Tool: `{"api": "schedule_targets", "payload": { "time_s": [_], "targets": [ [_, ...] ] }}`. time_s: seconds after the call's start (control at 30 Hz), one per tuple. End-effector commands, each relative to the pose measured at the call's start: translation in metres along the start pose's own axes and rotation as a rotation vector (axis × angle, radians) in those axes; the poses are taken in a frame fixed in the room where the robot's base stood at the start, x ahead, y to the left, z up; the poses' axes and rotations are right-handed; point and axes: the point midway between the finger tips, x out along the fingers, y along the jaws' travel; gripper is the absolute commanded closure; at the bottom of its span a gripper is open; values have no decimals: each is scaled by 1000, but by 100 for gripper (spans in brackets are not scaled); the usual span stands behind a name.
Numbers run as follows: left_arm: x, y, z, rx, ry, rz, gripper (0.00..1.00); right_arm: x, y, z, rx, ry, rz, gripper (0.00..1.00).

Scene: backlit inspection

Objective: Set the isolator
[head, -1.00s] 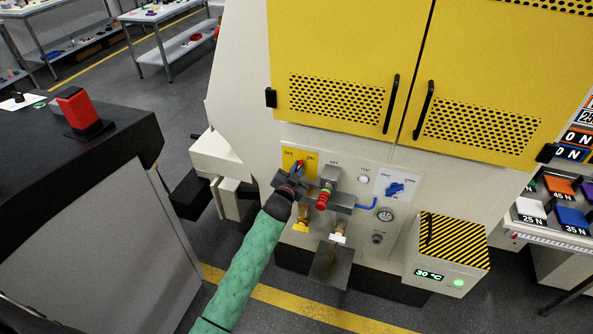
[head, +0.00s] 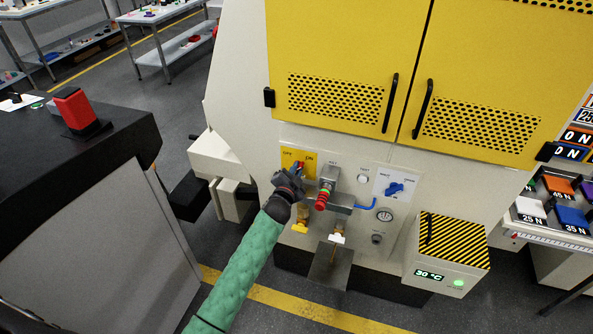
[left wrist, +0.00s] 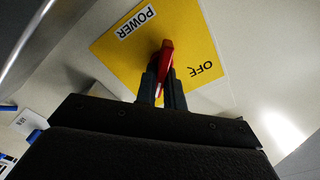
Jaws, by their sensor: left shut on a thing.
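The isolator is a red handle (left wrist: 166,58) on a yellow plate (left wrist: 110,48) marked POWER and OFF in the left wrist view. In the head view the yellow plate (head: 287,163) sits at the upper left of the machine's control panel, with OFF at left and ON at right. My left gripper (head: 298,171) is at this plate, shut on the red handle; its two fingers (left wrist: 161,88) lie either side of it in the left wrist view. The ON mark is hidden there. The handle's exact setting is hard to tell. My right gripper is not in view.
Just right of my gripper, a grey key block with a red-and-green part (head: 323,195) sticks out. A yellow valve (head: 301,226) and a grey metal shelf (head: 329,268) are below. A blue knob (head: 394,188) is further right. Yellow doors (head: 335,50) are above.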

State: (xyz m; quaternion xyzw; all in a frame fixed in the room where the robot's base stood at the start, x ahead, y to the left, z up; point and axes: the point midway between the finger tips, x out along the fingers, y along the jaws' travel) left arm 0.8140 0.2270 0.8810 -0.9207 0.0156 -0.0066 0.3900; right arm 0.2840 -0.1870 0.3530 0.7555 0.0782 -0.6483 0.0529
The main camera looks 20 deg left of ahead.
Motion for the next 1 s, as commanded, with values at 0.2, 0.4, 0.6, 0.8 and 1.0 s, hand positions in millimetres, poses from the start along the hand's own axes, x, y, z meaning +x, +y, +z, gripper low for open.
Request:
{"api": "schedule_targets", "payload": {
  "time_s": [0.2,0.4,0.6,0.8,1.0],
  "targets": [
    [0,1,0,0,0,1,78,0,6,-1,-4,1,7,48],
    [0,0,0,-1,0,0,68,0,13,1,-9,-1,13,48],
    [-3,1,1,-1,0,0,68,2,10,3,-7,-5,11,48],
    [-25,3,3,-1,0,1,68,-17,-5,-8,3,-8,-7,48],
    [-55,3,2,-1,1,1,68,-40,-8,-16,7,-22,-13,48]
  ]
}}
